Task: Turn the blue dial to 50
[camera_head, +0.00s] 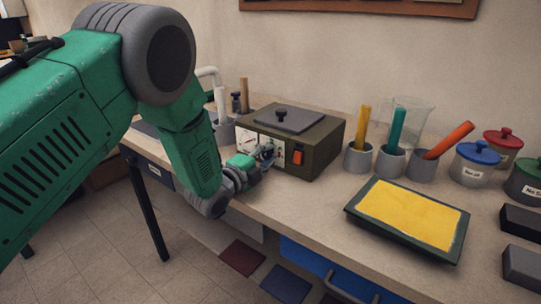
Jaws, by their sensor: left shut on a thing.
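A dark olive box (325,148) with a grey lid and a black knob on top stands on the bench. Its pale front panel (283,158) carries printed markings and an orange switch (298,157). My left gripper (266,157) reaches in from the left to this panel, left of the orange switch. Its fingers are shut at the panel on what I take to be the blue dial, which they mostly hide. The dial's setting cannot be read. My right gripper is out of view.
Grey cups (358,158) with yellow, teal and orange sticks stand right of the box, before a clear beaker (410,112). A dark tray (457,246) with a yellow surface lies near the front edge. Lidded jars (472,170) and dark blocks (522,262) are at right.

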